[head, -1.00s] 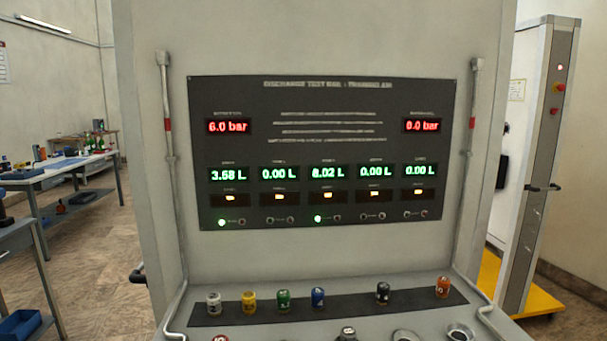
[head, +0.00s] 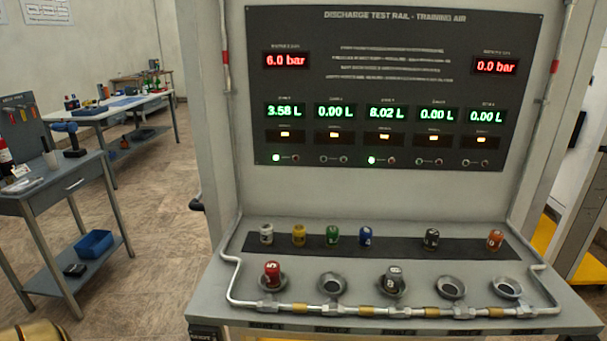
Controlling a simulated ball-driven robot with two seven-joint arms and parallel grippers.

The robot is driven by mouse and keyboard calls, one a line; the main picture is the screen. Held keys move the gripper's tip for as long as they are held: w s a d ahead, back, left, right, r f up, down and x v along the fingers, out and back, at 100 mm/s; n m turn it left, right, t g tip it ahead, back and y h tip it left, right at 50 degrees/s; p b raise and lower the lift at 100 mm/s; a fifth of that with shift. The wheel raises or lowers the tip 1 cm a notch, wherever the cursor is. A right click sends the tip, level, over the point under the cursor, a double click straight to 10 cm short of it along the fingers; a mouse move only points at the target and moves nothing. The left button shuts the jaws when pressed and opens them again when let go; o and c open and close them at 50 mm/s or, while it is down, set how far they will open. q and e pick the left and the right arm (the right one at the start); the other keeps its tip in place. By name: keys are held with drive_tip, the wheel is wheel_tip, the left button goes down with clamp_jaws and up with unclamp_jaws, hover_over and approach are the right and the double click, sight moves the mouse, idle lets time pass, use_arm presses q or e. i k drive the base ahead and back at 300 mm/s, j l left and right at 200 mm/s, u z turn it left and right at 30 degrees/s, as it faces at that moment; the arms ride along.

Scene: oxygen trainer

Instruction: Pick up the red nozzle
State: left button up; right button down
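The red nozzle (head: 272,273) stands in the leftmost round socket of the front row on the test rail's shelf. The other sockets, such as the one at the far right (head: 507,288), are empty. Neither of my grippers shows in the head view.
Behind the sockets, a dark strip (head: 390,246) holds white, yellow, green, blue, black and orange nozzles. A pipe (head: 300,309) with brass fittings runs along the front. The display panel (head: 390,90) stands above. Workbenches, one with a blue bin (head: 93,243), are at left.

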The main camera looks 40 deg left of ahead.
sight(272, 268)
drive_tip(key=u, duration=1.35)
